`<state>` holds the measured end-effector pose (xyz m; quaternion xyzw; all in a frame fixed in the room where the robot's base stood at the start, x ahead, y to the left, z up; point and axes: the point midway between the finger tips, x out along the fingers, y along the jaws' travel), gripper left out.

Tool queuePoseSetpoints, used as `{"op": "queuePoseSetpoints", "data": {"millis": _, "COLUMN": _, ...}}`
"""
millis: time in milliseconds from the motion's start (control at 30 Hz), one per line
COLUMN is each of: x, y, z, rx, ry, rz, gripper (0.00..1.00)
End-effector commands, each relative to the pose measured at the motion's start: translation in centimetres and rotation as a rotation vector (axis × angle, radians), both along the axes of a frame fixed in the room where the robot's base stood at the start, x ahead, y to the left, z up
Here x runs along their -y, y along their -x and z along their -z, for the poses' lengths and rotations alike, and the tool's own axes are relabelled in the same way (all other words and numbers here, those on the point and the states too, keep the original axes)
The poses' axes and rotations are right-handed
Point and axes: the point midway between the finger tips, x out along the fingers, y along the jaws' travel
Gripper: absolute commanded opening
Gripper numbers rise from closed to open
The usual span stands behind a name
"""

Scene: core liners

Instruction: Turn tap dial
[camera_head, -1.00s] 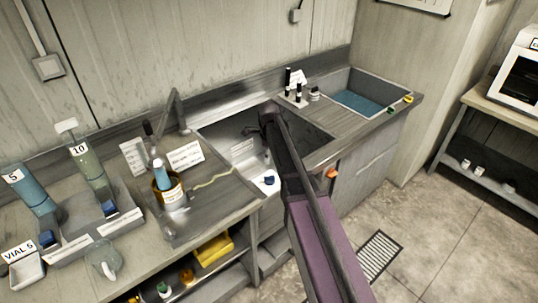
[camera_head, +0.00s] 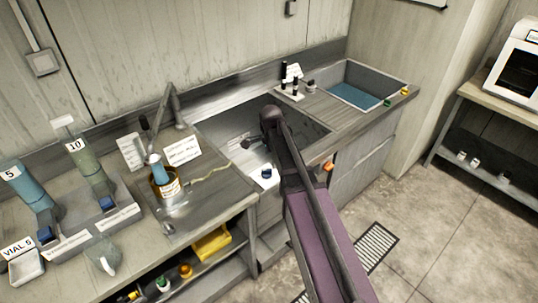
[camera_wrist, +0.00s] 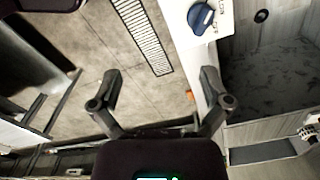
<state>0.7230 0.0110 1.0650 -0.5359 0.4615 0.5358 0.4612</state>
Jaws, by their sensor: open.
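The tap dial is a dark blue knob (camera_wrist: 203,18) on a white plate with printed lettering, at the top of the wrist view. In the head view the blue dial (camera_head: 266,173) sits on its white plate at the front edge of the sink, just left of my arm. My gripper (camera_wrist: 160,92) is open and empty in the wrist view, with its fingers spread wide. The dial lies beyond the right fingertip and apart from it.
The steel sink basin (camera_head: 240,128) lies behind the dial. An amber bottle (camera_head: 166,184) and paper cards stand on the counter to the left. A blue-bottomed tray (camera_head: 352,94) is at the far right. A floor grate (camera_head: 377,244) lies below.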

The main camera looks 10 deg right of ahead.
Motion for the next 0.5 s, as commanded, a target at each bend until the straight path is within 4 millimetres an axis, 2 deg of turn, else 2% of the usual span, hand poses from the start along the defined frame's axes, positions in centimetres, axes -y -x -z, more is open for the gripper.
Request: {"op": "queuePoseSetpoints", "data": {"millis": 500, "x": 0.3, "y": 4.6, "z": 0.8, "rx": 0.000, "ry": 0.000, "rz": -0.334, "gripper": 0.97}}
